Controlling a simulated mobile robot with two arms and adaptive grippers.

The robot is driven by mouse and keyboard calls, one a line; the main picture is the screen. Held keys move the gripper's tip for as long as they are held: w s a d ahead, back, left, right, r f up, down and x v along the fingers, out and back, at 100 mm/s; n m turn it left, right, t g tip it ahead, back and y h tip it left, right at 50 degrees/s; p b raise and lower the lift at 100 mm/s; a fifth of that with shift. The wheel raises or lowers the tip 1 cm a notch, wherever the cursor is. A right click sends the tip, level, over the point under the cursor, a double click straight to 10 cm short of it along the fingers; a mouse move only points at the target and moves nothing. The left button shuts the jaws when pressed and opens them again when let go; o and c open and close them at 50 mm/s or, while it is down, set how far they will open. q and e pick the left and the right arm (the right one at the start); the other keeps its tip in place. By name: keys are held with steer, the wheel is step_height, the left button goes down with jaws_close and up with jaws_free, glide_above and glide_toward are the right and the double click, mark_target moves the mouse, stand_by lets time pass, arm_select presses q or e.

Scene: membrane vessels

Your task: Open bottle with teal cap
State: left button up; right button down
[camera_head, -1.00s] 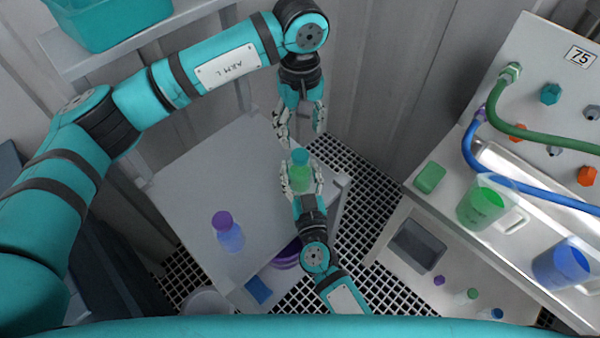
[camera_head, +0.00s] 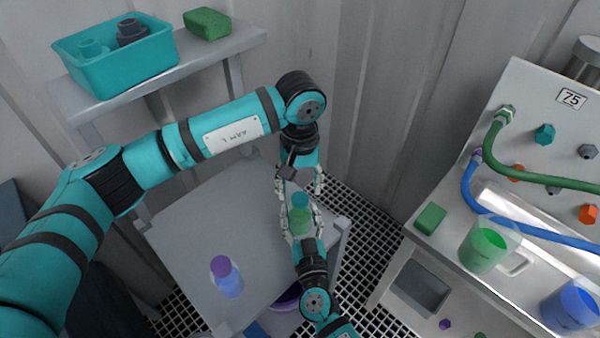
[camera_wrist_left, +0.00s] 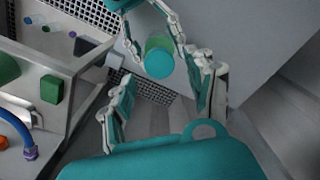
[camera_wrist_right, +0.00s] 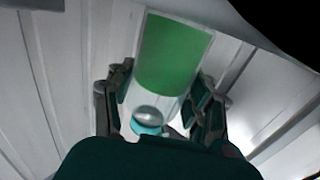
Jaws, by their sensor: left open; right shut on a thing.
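The bottle (camera_head: 301,217) with green liquid and a teal cap (camera_head: 299,200) is upright above the table's right edge. My right gripper (camera_head: 303,226) is shut on its body from below in the head view. The green body (camera_wrist_right: 172,55) fills the space ahead of the fingers in the right wrist view. My left gripper (camera_head: 299,187) is open just above the cap, fingers spread to either side. In the left wrist view the round cap (camera_wrist_left: 159,62) shows a little beyond the open fingers (camera_wrist_left: 160,92); I see no contact with it.
A purple-capped bottle (camera_head: 226,277) stands on the grey table (camera_head: 190,235). A teal bin (camera_head: 120,62) and green block (camera_head: 207,24) are on the shelf behind. At right are a green jug (camera_head: 483,249), blue jug (camera_head: 570,306), hoses and a grey tray (camera_head: 420,287).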

mark_target(300, 198)
arm_select(q)
steer(key=shift+f, duration=1.95)
jaws_close()
steer(key=n, duration=0.4)
steer(key=shift+r+n, duration=0.1)
steer(key=shift+n, duration=0.3)
steer(key=n, duration=1.8)
steer(key=shift+n, duration=0.4)
steer(key=n, duration=1.2)
